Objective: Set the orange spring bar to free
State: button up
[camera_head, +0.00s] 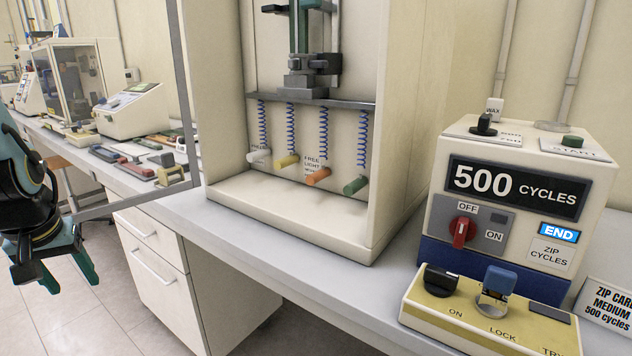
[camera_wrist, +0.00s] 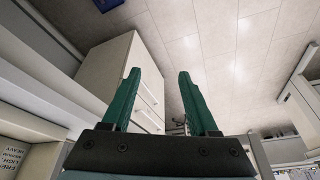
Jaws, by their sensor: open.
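The orange spring bar (camera_head: 318,176) hangs under a blue coil spring (camera_head: 323,133) inside the open cream cabinet in the head view. My gripper (camera_head: 66,277) is at the far left, well away from the bars. In the wrist view my gripper (camera_wrist: 160,73) is open and empty, and no bar shows there.
The cabinet's left edge and an open door frame (camera_head: 187,90) stand between my gripper and the bars. A control box (camera_head: 515,200) reading 500 CYCLES and a yellow switch panel (camera_head: 490,315) stand right. Drawers (camera_head: 155,255) are below the counter; the floor at left is clear.

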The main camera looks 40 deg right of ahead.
jog(key=w+d+f+m+t+h+b, duration=0.1)
jog(key=w+d+m+t+h+b, duration=0.2)
jog(key=w+d, duration=0.5)
jog(key=m+h+b, duration=0.6)
jog(key=m+h, duration=0.1)
jog(key=h, duration=0.3)
send_near(310, 178)
jog(key=shift+t, duration=0.4)
jog(key=w+a+f, duration=0.1)
jog(key=w+a, duration=0.1)
jog(key=w, duration=0.1)
jog(key=w+a+f, duration=0.2)
jog(key=w, duration=0.1)
jog(key=w+a+f, duration=0.2)
jog(key=w, duration=0.1)
jog(key=shift+w+f, duration=0.1)
jog(key=shift+f, duration=0.15)
jog(key=s+d+r+g+h, duration=0.1)
jog(key=s+d, duration=0.1)
jog(key=s+d+r+m+g+h+b, duration=0.1)
jog(key=s+d, duration=0.1)
jog(key=s+d+r+m+g+h, duration=0.1)
jog(key=s+d, duration=0.1)
jog(key=s, duration=0.1)
jog(key=shift+d+h, duration=0.2)
jog(key=shift+h, duration=0.2)
jog(key=p+x, duration=0.1)
jog(key=x, duration=0.9)
jog(key=shift+d+p, duration=0.3)
grip_shut()
